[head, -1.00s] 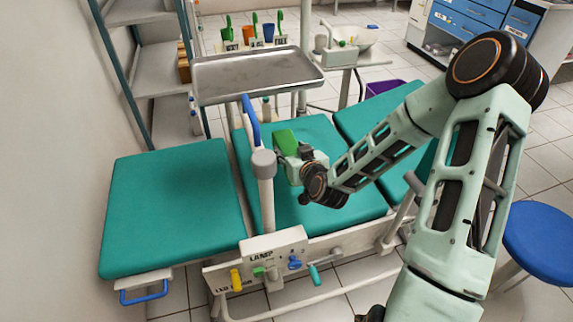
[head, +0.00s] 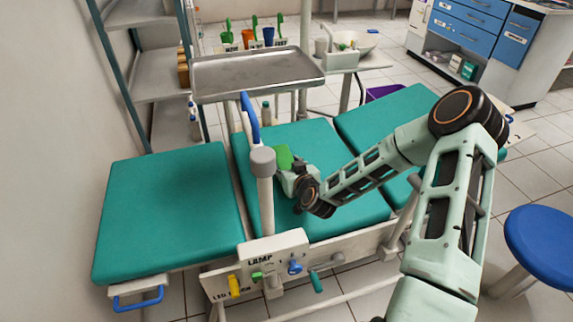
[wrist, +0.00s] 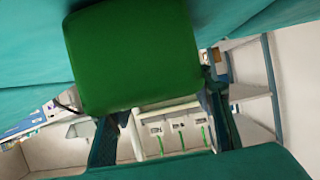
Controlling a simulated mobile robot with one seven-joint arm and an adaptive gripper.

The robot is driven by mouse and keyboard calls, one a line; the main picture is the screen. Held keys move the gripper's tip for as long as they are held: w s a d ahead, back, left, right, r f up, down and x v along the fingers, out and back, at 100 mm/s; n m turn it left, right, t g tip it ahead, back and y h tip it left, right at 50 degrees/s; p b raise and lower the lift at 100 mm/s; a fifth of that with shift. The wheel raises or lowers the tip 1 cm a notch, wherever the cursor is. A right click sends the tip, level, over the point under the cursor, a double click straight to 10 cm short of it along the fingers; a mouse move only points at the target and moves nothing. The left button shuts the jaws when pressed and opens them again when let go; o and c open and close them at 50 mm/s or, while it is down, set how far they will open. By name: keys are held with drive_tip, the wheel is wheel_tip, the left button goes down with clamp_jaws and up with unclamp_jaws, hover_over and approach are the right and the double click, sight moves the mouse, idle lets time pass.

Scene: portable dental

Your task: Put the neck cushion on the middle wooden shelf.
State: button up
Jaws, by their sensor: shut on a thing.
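The neck cushion (head: 283,157) is a bright green pad held by my gripper (head: 289,172) over the middle of the teal dental chair. It fills the upper middle of the wrist view (wrist: 130,55), between my two dark fingers. My gripper is shut on the cushion, which is largely hidden behind the gripper in the head view. The shelf rack stands at the upper left, beside the wall, with several pale grey boards on teal posts. One of its boards (head: 158,85) shows around mid-height; I cannot tell whether it is wood. The rack also shows at the right of the wrist view (wrist: 250,90).
A metal tray (head: 255,75) lies between the chair and the cup rack. A lamp post (head: 265,195) with a blue handle stands left of my gripper. A blue stool (head: 545,240) is at the right. White bottles (head: 194,122) stand near the rack. Tiled floor is open at the right.

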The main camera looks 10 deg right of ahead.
drive_tip(key=shift+f, duration=0.1)
drive_tip(key=o, duration=0.7)
drive_tip(key=shift+f, duration=0.1)
drive_tip(key=o, duration=0.5)
